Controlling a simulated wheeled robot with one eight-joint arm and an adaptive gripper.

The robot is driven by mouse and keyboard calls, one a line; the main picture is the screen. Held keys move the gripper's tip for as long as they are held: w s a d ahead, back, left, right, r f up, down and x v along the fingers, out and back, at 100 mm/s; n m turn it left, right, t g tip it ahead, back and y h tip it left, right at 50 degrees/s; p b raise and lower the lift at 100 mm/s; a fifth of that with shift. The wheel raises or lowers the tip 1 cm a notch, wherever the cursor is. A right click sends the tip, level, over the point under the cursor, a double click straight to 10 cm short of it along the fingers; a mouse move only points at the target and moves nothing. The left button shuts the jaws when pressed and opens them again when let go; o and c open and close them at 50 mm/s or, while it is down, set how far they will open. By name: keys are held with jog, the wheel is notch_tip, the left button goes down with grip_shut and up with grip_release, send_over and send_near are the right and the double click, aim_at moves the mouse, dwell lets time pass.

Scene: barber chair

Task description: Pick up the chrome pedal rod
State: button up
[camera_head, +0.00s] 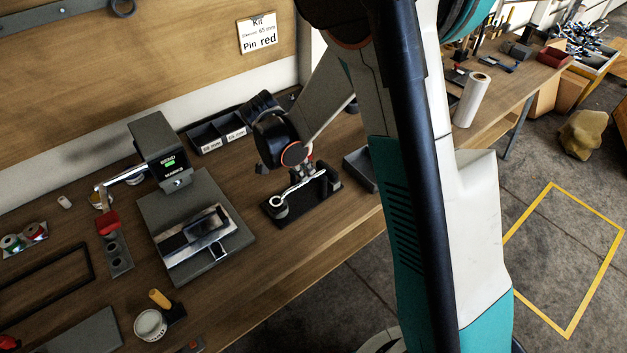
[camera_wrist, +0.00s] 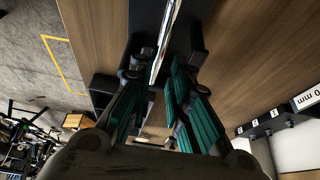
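The chrome pedal rod (camera_head: 297,188) lies on a black holder (camera_head: 283,215) on the workbench, with a ring-shaped end towards the lower left. My gripper (camera_head: 308,171) is just above the rod, pointing down. In the wrist view, the rod (camera_wrist: 164,42) runs lengthwise from the top edge to between the fingers of my gripper (camera_wrist: 160,66). The fingers stand on either side of it with a visible gap. I cannot tell whether either finger touches the rod. The far part of the rod is partly hidden by the gripper.
A grey press (camera_head: 157,150) with a chrome lever stands on a plate to the left. A labelled black bin (camera_head: 218,134) is behind the holder. A dark tray (camera_head: 360,170) is close on the right. A white roll (camera_head: 471,100) stands farther right. Bench space in front of the holder is clear.

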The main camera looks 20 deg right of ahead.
aim_at(302, 186)
jog(key=shift+b+x, duration=1.1)
jog(key=shift+x, duration=1.5)
jog(key=shift+s, duration=0.1)
jog(key=shift+f+b, duration=0.2)
jog(key=shift+b, duration=0.1)
grip_shut()
